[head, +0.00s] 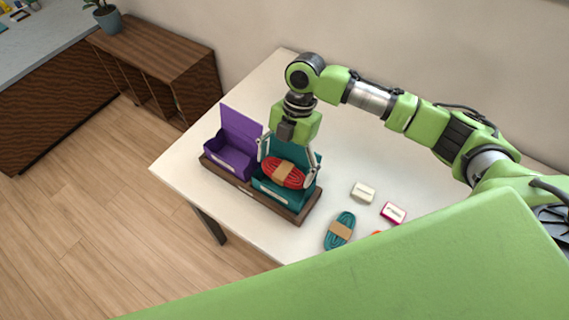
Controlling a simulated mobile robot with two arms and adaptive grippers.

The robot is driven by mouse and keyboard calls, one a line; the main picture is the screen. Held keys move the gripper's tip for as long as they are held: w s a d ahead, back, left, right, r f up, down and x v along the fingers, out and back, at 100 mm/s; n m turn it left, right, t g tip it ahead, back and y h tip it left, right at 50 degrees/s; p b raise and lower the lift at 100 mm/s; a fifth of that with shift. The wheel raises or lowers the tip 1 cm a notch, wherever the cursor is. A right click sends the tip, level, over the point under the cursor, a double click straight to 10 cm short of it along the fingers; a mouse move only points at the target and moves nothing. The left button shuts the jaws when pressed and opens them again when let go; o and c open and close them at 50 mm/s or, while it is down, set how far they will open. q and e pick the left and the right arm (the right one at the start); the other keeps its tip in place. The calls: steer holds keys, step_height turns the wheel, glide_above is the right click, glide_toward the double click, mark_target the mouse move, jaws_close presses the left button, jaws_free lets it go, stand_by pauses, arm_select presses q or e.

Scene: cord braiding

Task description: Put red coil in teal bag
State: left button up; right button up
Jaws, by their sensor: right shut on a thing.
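The red coil (284,173), with a tan band around its middle, is between the fingers of my right gripper (287,174). The gripper is shut on it and points down over the teal bag (268,193). The teal bag is box-shaped with its lid raised at the back. The coil is at the bag's opening; I cannot tell whether it touches the bag's floor. My left gripper is not in view.
A purple bag (232,158), open, stands left of the teal one on the same brown wooden tray (303,216). A teal coil (340,231), a cream box (363,193) and a red-and-white box (393,213) lie to the right on the white table (180,166).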

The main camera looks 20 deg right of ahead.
steer(key=o, duration=1.1)
steer(key=v, duration=1.2)
